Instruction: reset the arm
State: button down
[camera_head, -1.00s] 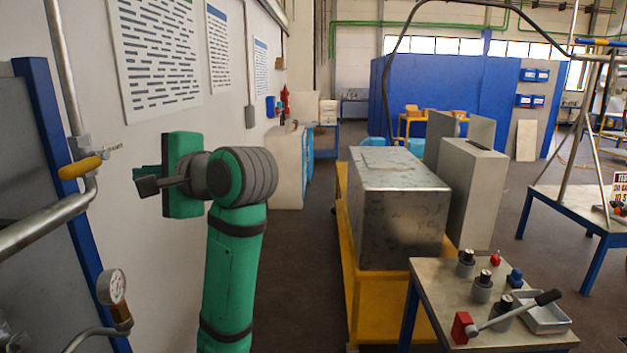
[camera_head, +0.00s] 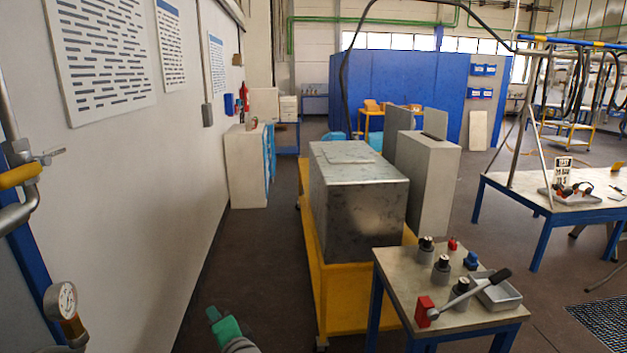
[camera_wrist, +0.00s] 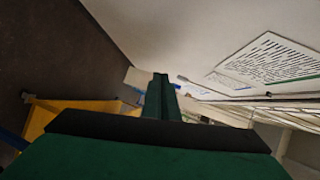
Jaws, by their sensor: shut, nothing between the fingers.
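My gripper (camera_wrist: 160,82) shows in the wrist view as dark green fingers reaching up the middle of the picture. The fingers are together with nothing between them. In the head view only a small green and grey part of my arm shows at the bottom, left of the yellow cart. The rest of the arm is below the frame.
A yellow cart (camera_head: 350,290) bears a big metal box (camera_head: 358,205). A small table (camera_head: 392,268) holds vessel fittings and a red-based lever (camera_head: 465,298). At left are a gauge (camera_head: 62,300) and a yellow-handled valve (camera_head: 20,174). The aisle floor (camera_head: 250,250) is clear.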

jog(key=s+d+f+n+t+h, duration=0.1)
jog(key=s+d+f+h, duration=0.2)
jog(key=s+d+f, duration=0.7)
jog(key=s+d+f+n+t+h, duration=0.1)
jog(key=s+d+f+h, duration=0.2)
jog(key=s+d+f, duration=0.7)
jog(key=s+d+f+n+h, duration=0.2)
jog(key=s+f+n, duration=0.15)
jog(key=s, duration=0.95)
jog(key=s+d+r+n, duration=0.1)
jog(key=s+r, duration=0.1)
jog(key=s, duration=0.5)
jog(key=s+r+n+h, duration=0.1)
jog(key=s+r+n, duration=0.1)
jog(key=s, duration=0.5)
jog(key=shift+s+d+r+t, duration=0.15)
jog(key=shift+d+r+t, duration=0.2)
jog(key=shift+r+t, duration=0.1)
jog(key=shift+a+n, duration=0.1)
jog(key=shift+n, duration=0.15)
